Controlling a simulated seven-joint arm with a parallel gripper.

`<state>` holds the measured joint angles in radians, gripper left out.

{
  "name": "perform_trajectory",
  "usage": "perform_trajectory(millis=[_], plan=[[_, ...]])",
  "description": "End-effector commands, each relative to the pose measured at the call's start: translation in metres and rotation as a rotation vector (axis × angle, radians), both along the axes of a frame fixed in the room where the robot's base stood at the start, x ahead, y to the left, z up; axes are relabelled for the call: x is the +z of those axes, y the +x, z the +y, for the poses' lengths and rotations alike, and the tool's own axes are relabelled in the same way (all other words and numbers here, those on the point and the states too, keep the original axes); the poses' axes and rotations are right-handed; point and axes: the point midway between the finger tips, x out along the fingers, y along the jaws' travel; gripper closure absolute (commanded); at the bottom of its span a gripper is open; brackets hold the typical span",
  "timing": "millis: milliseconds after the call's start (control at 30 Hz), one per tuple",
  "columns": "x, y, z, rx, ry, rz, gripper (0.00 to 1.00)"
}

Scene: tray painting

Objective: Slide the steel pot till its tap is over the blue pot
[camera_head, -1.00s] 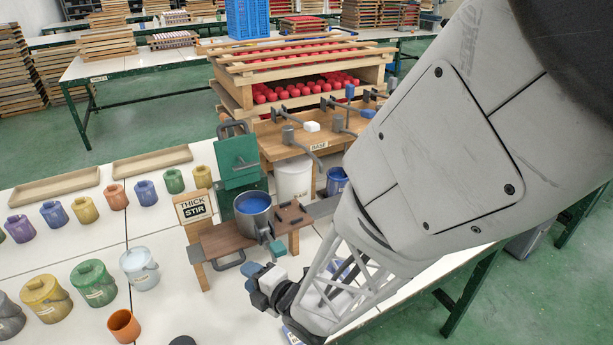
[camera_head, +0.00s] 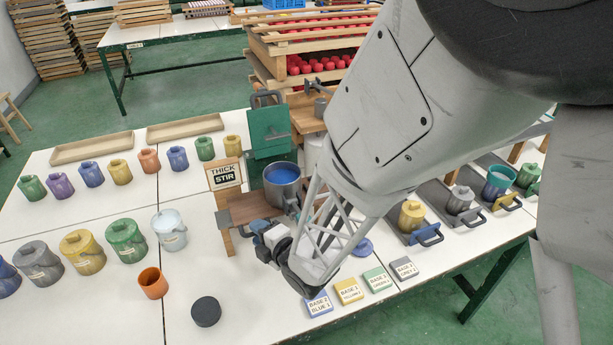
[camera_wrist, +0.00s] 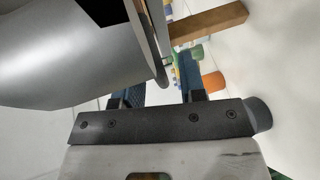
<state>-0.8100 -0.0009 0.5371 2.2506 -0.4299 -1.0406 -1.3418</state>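The steel pot (camera_head: 282,186), with blue paint inside, stands upright on a wooden stand beside the THICK STIR sign in the head view. In the wrist view its grey wall (camera_wrist: 75,62) fills the upper left, close to the fingers. My gripper (camera_head: 262,238) is low in front of the pot, at the near side of the stand. In the wrist view my gripper (camera_wrist: 161,78) has its two blue fingers apart, with the pot's edge showing near the gap; I cannot tell whether they touch it. The tap and the blue pot under the rack are hidden or unclear now.
The THICK STIR sign (camera_head: 225,177) stands left of the pot. An orange cup (camera_head: 153,283) and a dark disc (camera_head: 206,311) are on the near table. Several lidded pots line the left. Label blocks (camera_head: 351,290) and trays with pots (camera_head: 411,216) lie to the right.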

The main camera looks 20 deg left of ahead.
Motion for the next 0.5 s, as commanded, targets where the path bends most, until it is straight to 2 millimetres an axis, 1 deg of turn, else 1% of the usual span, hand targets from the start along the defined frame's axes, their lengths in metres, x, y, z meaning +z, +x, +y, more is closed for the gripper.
perform_trajectory(millis=[200, 500], plan=[[-0.0012, 0.0026, 0.0066, 0.0, 0.001, 0.0, 0.62], [-0.0011, 0.0027, 0.0071, 0.0, 0.001, -0.001, 0.62]])
